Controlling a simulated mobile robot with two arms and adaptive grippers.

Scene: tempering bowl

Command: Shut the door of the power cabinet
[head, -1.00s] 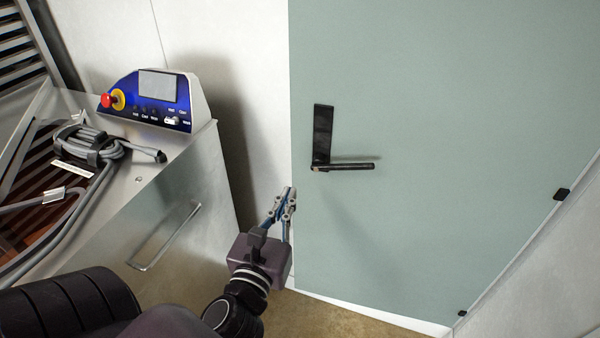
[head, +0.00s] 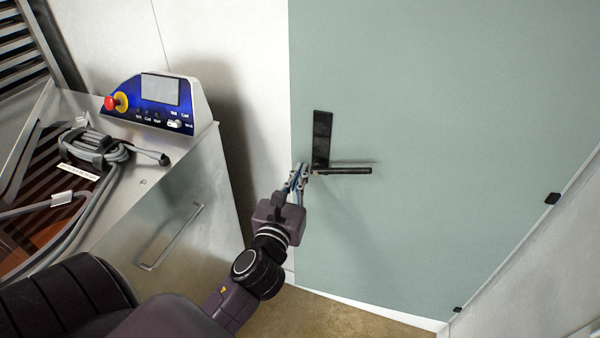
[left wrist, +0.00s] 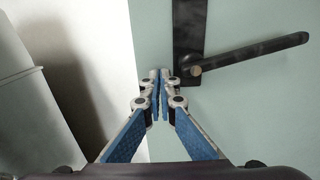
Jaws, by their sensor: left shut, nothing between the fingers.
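The power cabinet door (head: 440,130) is a large pale green panel that fills the right of the head view. It looks closed or almost closed; I cannot tell whether it is latched. Its black handle (head: 345,170) sticks out level to the right from a dark upright plate (head: 322,138). The handle also shows in the left wrist view (left wrist: 250,52). My left gripper (head: 301,170) is shut and empty, at the door's left edge just left of the handle's pivot. In the left wrist view its fingertips (left wrist: 160,75) are beside the pivot; contact is unclear. My right gripper is not in view.
A metal cart (head: 185,190) with a blue control panel (head: 160,100), a red stop button and coiled grey cables (head: 95,150) stands to the left. Black hinges (head: 552,198) sit on the door's right edge. Some brown floor (head: 330,318) is clear below.

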